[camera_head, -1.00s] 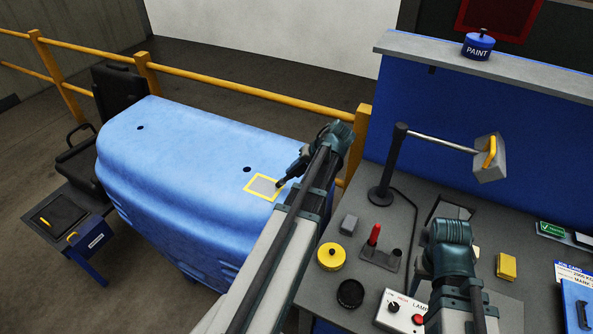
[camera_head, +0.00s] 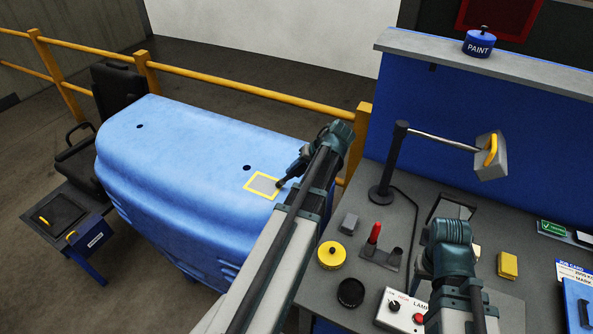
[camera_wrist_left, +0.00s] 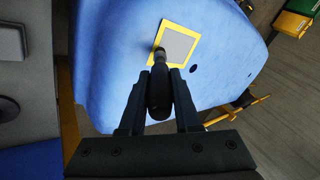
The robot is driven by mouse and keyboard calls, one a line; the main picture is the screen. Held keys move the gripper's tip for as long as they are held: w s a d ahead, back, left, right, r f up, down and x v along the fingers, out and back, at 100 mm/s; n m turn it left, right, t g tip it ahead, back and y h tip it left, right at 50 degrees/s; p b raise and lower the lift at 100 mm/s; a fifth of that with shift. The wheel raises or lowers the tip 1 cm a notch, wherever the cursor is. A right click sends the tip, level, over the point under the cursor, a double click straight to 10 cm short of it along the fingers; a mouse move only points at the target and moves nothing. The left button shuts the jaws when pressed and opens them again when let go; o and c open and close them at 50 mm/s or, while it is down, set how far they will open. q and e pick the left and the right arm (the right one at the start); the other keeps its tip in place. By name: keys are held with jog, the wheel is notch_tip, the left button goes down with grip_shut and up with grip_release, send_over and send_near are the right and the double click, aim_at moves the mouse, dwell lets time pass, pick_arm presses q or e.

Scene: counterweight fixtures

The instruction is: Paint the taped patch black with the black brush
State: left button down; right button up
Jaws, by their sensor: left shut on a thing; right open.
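The taped patch (camera_head: 262,185) is a grey square framed in yellow tape on top of the blue counterweight (camera_head: 190,150). It also shows in the left wrist view (camera_wrist_left: 178,45), with no black paint visible on it. My left gripper (camera_head: 291,174) is shut on the black brush (camera_wrist_left: 160,90). The brush tip is at the patch's near edge, over the tape; I cannot tell whether it touches. My right gripper (camera_head: 427,264) is over the bench, open and mostly hidden by its own wrist.
A blue paint pot (camera_head: 479,43) stands on the shelf. A yellow railing (camera_head: 230,85) runs behind the counterweight.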

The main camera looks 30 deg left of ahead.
pick_arm(q)
jog(key=shift+f+b, duration=0.85)
jog(key=shift+f, duration=0.1)
jog(key=shift+a+r, duration=0.1)
jog(key=shift+s+a+r, duration=0.15)
jog(key=shift+s+a, duration=0.05)
jog(key=shift+a, duration=1.4)
jog(key=shift+s+a, duration=0.2)
jog(key=shift+a, duration=1.6)
